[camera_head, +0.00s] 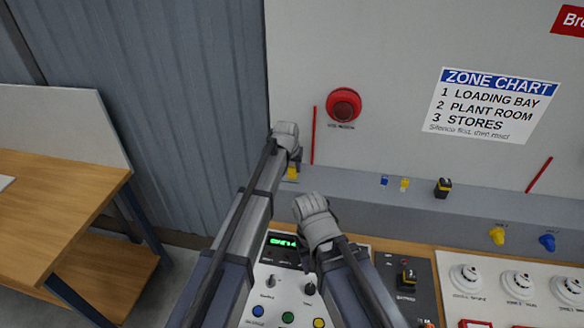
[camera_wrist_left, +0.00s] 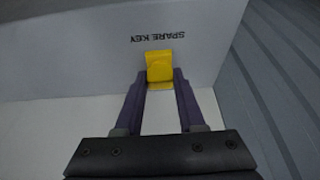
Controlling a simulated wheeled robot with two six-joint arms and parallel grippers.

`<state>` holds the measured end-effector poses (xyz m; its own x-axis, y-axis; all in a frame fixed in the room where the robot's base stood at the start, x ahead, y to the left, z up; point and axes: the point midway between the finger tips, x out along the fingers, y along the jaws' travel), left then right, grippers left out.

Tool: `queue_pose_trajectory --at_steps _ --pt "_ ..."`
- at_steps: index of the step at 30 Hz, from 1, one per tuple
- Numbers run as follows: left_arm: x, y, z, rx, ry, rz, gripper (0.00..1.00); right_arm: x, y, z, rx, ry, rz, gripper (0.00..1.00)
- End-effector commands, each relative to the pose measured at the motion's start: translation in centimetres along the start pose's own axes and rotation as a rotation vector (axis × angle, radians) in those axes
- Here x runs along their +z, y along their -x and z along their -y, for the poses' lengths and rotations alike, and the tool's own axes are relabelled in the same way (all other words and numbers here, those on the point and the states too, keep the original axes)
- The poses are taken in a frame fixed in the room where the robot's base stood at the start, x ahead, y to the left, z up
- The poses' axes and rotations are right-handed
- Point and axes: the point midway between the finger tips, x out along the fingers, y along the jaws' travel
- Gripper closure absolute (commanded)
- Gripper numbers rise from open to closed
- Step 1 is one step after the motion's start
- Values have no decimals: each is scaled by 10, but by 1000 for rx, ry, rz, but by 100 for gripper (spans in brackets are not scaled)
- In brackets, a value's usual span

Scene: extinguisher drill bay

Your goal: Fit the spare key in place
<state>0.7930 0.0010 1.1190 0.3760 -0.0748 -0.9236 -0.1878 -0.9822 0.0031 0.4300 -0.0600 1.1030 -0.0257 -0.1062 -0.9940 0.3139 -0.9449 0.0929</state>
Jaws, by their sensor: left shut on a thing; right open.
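The spare key looks like a small yellow piece (camera_head: 292,173); it also shows in the left wrist view (camera_wrist_left: 159,67). My left gripper (camera_head: 294,166) is shut on it, at the left end of the grey ledge by the white wall. In the left wrist view the yellow piece sits between the fingertips, close to a pale face with upside-down "SPARE KEY" lettering (camera_wrist_left: 152,37). I cannot tell whether it touches that face, and no slot shows around it. My right gripper (camera_head: 306,262) is open over the control panel, with its fingers partly hidden.
The grey ledge (camera_head: 340,187) carries small blue (camera_head: 384,180) and yellow (camera_head: 404,184) pieces and a black-yellow block (camera_head: 443,188). A red round device (camera_head: 344,105) is on the wall above. The control panel (camera_head: 262,283) lies below, with white detectors (camera_head: 519,285) at right. A wooden bench (camera_head: 55,205) stands left.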

Motion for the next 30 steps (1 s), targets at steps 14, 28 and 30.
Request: queue_pose_trajectory --at_steps 14,28,30 --pt "0 0 0 0 0 0 27 0 0 0 0 0 0 50" --pt "0 0 0 0 0 0 7 0 0 0 0 0 0 50" --pt "0 0 0 0 0 0 7 0 0 0 0 1 0 50"
